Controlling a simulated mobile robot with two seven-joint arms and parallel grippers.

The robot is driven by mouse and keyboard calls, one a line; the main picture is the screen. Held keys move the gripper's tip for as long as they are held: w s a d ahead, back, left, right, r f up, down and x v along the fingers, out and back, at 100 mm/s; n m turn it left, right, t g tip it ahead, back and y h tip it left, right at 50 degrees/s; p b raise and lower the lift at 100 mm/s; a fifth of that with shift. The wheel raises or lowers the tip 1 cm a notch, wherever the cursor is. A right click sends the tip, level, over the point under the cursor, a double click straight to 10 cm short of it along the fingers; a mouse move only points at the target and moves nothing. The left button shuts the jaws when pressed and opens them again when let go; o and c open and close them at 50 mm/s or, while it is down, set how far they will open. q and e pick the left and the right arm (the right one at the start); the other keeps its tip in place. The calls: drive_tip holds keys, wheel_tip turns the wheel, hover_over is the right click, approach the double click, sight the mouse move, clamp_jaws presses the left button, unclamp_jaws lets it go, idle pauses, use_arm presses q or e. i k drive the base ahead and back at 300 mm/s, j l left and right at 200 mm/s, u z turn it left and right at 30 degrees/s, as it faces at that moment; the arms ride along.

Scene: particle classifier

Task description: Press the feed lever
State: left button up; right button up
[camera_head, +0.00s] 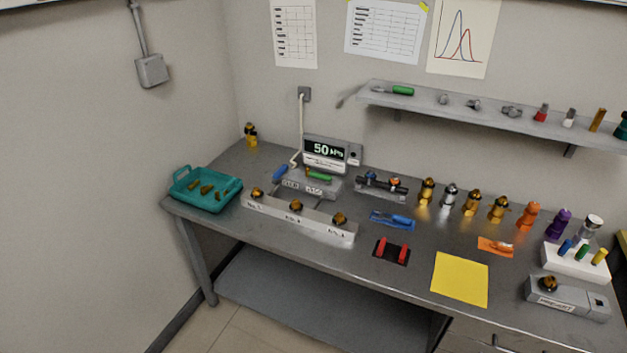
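A grey block (312,187) with small, hard-to-read front labels stands on the bench below a display reading about "50 kPa" (325,150). A blue handle (280,173) shows at its left end and a green handle (319,176) lies along its top. I cannot tell whether either is the feed lever. A grey device (567,300) with a labelled front and a dark gold knob (548,284) stands at the right front; its label is unreadable. Neither of my grippers is in view, and nothing touches these parts.
A teal tray (186,174) with brass pieces stands at the left. A pale rail (275,214) with brass fittings lies in front of the block. Several coloured fittings line the back right. A yellow sheet (460,279) lies at the front. A wall shelf (480,112) hangs above.

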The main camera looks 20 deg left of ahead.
sight(283, 167)
drive_tip(key=u, duration=0.3)
drive_tip(key=i+j+u, duration=0.7)
drive_tip(key=i+u, duration=0.2)
drive_tip(key=i+j, duration=0.1)
drive_tip(key=i, duration=0.45)
